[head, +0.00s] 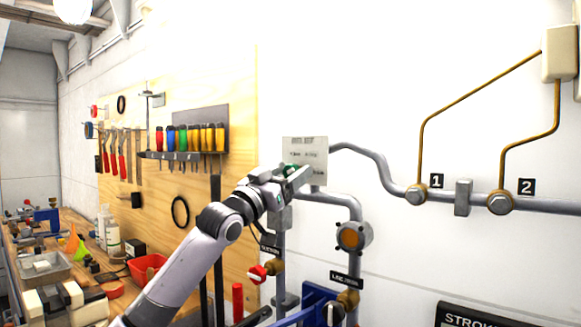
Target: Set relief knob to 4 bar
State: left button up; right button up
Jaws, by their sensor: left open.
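A pale plate with small print (305,150) is on the pipework in the middle of the head view; its print is too small to read. My left gripper (298,178) is in front of the plate's lower part. It is open, and its fingers point right. A small green part (290,168) shows by the fingers; I cannot tell whether it is the relief knob or whether the fingers touch it. The knob's setting cannot be read. My right gripper is not in view.
Grey pipes (375,165) run right along the white wall to fittings marked 1 (416,195) and 2 (500,202). Below the gripper are a red-handled valve (257,274) and an orange-faced round fitting (352,236). A cluttered bench (45,270) and tool board (150,200) lie left.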

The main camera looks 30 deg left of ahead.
pick_arm(q)
jog(key=shift+w+r, duration=0.15)
jog(key=shift+w, duration=0.2)
jog(key=shift+c, duration=0.3)
jog(key=c, duration=1)
jog(key=shift+n, duration=0.3)
